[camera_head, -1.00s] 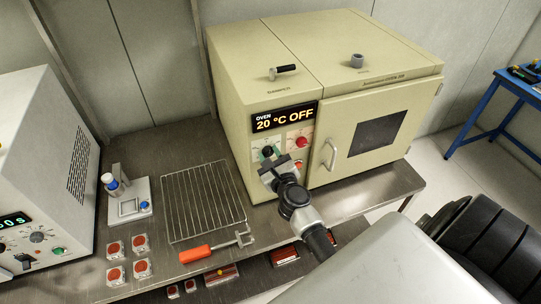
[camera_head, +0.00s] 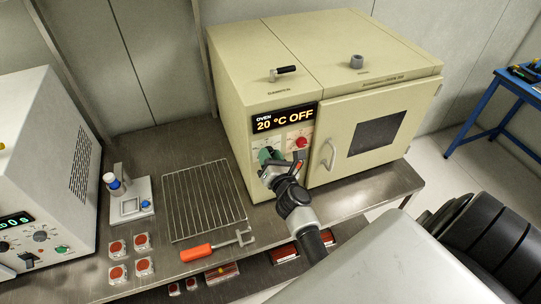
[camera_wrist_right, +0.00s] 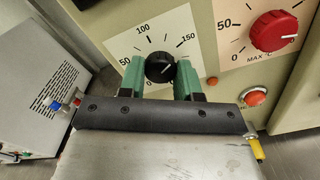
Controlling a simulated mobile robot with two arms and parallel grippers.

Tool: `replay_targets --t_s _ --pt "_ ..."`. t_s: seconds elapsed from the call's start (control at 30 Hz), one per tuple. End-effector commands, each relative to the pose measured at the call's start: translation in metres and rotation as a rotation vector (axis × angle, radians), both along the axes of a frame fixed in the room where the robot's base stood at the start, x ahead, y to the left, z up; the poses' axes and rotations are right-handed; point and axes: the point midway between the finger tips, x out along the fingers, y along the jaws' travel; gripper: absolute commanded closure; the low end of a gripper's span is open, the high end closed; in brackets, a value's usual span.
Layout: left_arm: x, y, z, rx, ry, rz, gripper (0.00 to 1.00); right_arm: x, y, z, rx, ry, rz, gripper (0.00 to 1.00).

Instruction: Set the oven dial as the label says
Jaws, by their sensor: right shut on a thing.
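The oven (camera_head: 355,75) stands at the back of the bench, and its display (camera_head: 284,118) reads "OVEN 20 °C OFF". In the right wrist view, a black dial (camera_wrist_right: 160,67) sits on a white scale plate (camera_wrist_right: 150,34) with the numbers 50, 100 and 150 readable. A white mark on the dial points up and right. The green fingers of my right gripper (camera_wrist_right: 160,78) are shut on the dial from both sides; in the head view the gripper (camera_head: 270,156) is at the panel and hides the dial. My left gripper is out of view.
A red MAX °C dial (camera_wrist_right: 274,31) and a red button (camera_wrist_right: 255,97) are close on the right of my gripper. The oven door handle (camera_head: 328,153) sticks out nearby. A wire rack (camera_head: 204,200) and orange-handled tool (camera_head: 198,252) lie on the bench.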

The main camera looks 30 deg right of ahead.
Motion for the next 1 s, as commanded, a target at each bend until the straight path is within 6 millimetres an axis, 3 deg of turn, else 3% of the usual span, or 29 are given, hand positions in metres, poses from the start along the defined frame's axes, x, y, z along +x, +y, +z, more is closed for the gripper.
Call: replay_targets --t_s 0.3,0.8,0.83,0.97,1.0 --pt "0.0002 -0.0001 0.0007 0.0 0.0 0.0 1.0 -0.0007 0.0008 -0.0028 0.1 -0.018 0.0 0.91" --pt "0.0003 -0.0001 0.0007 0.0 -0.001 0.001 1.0 -0.0008 0.0009 -0.0031 0.113 -0.02 0.0 0.91" --pt "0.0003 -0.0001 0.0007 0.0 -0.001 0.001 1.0 -0.0008 0.0009 -0.0031 0.113 -0.02 0.0 0.62" --pt "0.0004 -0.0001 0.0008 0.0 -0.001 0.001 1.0 -0.0006 0.0007 -0.0022 0.112 -0.022 0.0 0.42" --pt "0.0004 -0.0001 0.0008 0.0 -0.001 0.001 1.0 -0.0005 0.0006 -0.0019 0.112 -0.022 0.0 0.41"
